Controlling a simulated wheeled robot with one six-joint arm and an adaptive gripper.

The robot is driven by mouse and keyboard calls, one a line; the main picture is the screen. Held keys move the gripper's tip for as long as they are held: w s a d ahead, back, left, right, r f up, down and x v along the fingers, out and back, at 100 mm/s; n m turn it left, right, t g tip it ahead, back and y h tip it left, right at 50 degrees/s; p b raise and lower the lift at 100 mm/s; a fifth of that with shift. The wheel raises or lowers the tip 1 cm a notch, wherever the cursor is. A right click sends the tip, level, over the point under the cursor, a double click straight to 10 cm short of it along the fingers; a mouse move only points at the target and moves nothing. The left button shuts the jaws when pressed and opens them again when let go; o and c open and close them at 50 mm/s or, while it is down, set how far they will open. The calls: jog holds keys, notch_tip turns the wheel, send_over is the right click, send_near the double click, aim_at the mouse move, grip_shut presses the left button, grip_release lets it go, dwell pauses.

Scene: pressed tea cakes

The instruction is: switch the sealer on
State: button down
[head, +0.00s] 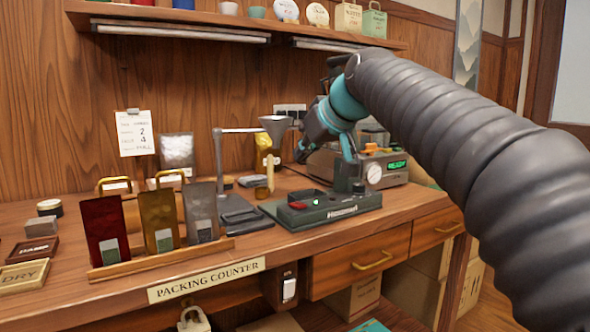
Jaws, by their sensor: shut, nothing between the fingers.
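A dark green bench device (325,209), which looks like the sealer, sits on the counter right of centre. It has a small red part and a lit green spot on its top left, and a dark knob at its back right. I cannot read a label naming either one as the sealer. My gripper (302,156) is shut and empty, above and behind the green device and in front of the grey machine's left part. The fingertips are small and contact is hard to judge.
A funnel stand (222,170) stands left of my gripper. Red, gold and grey pouches stand in a wooden rack (160,257) at the front left. My arm hides the right side.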

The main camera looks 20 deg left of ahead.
jog(key=shift+s+d+r, duration=0.35)
jog(key=shift+r, duration=0.25)
jog(key=shift+s+d+r, duration=0.3)
jog(key=shift+d+r, duration=0.05)
jog(key=shift+r, duration=0.25)
jog(key=shift+w, duration=0.1)
jog(key=s+d+f+m+h, duration=0.1)
jog(key=d+f, duration=0.2)
jog(key=f, duration=0.3)
jog(key=s+d+f+m+g+h, duration=0.1)
jog(key=d+f+m, duration=0.1)
jog(key=f, duration=0.3)
jog(key=s+d+f+m+h, duration=0.1)
jog(key=d+f, duration=0.2)
jog(key=f, duration=0.3)
jog(key=s+d+f+m+h, duration=0.2)
jog(key=s+d+f+m, duration=0.1)
jog(key=s+d+f, duration=0.6)
jog(key=s+d+f+m+h, duration=0.2)
jog(key=s+d+f, duration=0.7)
jog(key=s+d, duration=0.6)
jog(key=shift+d+m+h, duration=0.3)
jog(key=shift+m+h, duration=0.1)
jog(key=shift+h, duration=0.1)
